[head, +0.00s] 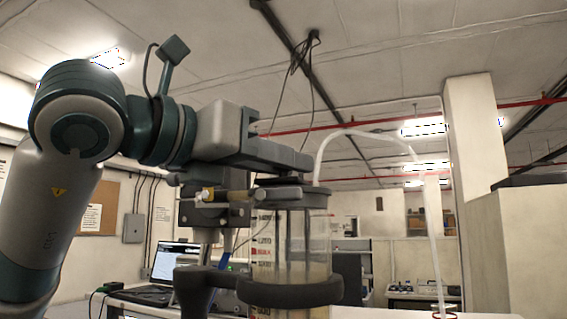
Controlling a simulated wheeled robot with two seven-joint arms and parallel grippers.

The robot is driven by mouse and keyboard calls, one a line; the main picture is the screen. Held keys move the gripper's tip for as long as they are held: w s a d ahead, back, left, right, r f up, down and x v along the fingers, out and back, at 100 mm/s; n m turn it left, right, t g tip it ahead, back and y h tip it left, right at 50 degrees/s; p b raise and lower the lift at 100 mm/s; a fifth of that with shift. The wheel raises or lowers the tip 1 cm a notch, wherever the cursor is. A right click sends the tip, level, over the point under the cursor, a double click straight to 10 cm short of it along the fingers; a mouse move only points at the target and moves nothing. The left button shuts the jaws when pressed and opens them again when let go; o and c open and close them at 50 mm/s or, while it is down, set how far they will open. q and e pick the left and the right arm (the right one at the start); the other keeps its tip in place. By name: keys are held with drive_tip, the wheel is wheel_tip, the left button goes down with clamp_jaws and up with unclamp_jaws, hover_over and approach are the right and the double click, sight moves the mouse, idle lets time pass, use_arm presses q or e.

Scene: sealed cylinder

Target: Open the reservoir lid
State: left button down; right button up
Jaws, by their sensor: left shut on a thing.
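The reservoir (291,240) is a clear upright cylinder with printed volume marks and a pale content. Its dark lid (302,197) sits at its top, level as far as I can see. My left gripper (290,163) comes in from the left, directly above the lid. It is shut on the lid's upper part, and the fingers hide most of the grip. My right gripper is not in view.
A dark ring holder (290,291) encircles the reservoir lower down. A yellow-and-grey fitting (215,195) stands close on the left, below my arm. A pale tube (425,195) arches to the right. A laptop (172,265) sits behind on the left.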

use_arm(q)
drive_tip(key=shift+w+d+r+n+g+y+p, duration=0.1)
drive_tip(key=shift+w+r+n+g+y+p, duration=0.3)
drive_tip(key=shift+g+y, duration=0.3)
drive_tip(key=shift+w+r+g+y+p, duration=0.15)
drive_tip(key=shift+r+g+y+p, duration=0.2)
drive_tip(key=shift+g, duration=0.25)
drive_tip(key=shift+w+d+r+n+g+y+p, duration=0.2)
drive_tip(key=shift+w+n+g+y+p, duration=0.35)
drive_tip(key=shift+g+p, duration=0.45)
drive_tip(key=shift+f, duration=0.2)
